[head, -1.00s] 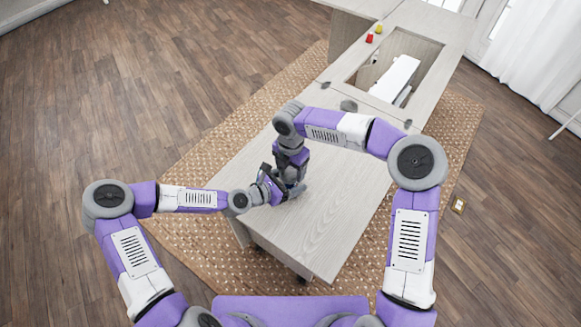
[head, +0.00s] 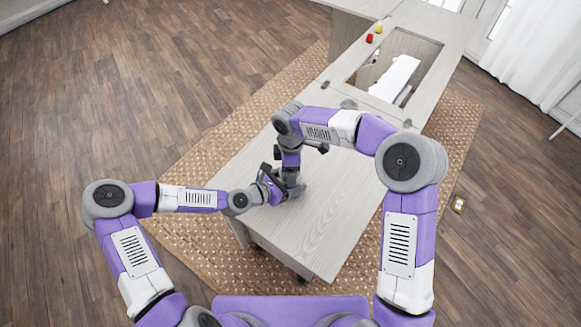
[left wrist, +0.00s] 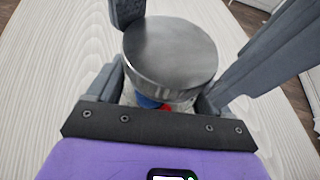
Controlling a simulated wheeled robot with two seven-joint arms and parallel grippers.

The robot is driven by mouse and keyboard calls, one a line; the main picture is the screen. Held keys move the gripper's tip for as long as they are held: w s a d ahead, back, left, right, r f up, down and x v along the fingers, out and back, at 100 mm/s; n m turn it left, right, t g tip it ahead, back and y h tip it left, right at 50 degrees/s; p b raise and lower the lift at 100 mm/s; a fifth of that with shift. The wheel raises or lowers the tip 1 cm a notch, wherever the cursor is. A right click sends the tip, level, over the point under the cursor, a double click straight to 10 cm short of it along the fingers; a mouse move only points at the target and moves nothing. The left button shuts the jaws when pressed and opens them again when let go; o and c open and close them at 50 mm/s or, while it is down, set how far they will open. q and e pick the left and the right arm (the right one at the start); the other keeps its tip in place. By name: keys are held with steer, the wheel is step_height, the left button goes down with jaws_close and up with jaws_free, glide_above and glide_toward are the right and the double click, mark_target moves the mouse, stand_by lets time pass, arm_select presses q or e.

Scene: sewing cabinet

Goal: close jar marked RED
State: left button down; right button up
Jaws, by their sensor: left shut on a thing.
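A jar with a round, shiny metal lid (left wrist: 170,55) fills the middle of the left wrist view. Its clear body is mostly hidden under the lid; a blue patch and a red patch show there, but no readable mark. My left gripper (left wrist: 160,98) is shut on the jar, with a finger on each side. In the head view the left gripper (head: 276,188) is low over the table, and the arms hide the jar. My right gripper (head: 292,187) is right beside it. Grey parts near the lid's upper left and right seem to be its fingers; whether they grip cannot be told.
The pale wooden cabinet top (head: 325,225) is clear around the grippers. Farther back is a rectangular opening with a white object (head: 397,78) inside. A small red item (head: 369,38) and a yellow item (head: 378,29) stand beyond it.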

steer(key=shift+o, duration=1)
steer(key=shift+r, duration=2.3)
steer(key=shift+c, duration=0.2)
steer(key=shift+s+a+r+n, duration=0.1)
steer(key=shift+r+n, duration=0.05)
steer(key=shift+n, duration=0.85)
steer(key=n, duration=0.1)
steer(key=r+n, duration=0.1)
steer(key=n, duration=0.1)
steer(key=shift+a, duration=0.1)
steer(key=n, duration=0.1)
steer(key=r+n, duration=0.1)
steer(key=n, duration=0.1)
steer(key=r+n, duration=0.1)
steer(key=n, duration=0.1)
steer(key=shift+d, duration=0.2)
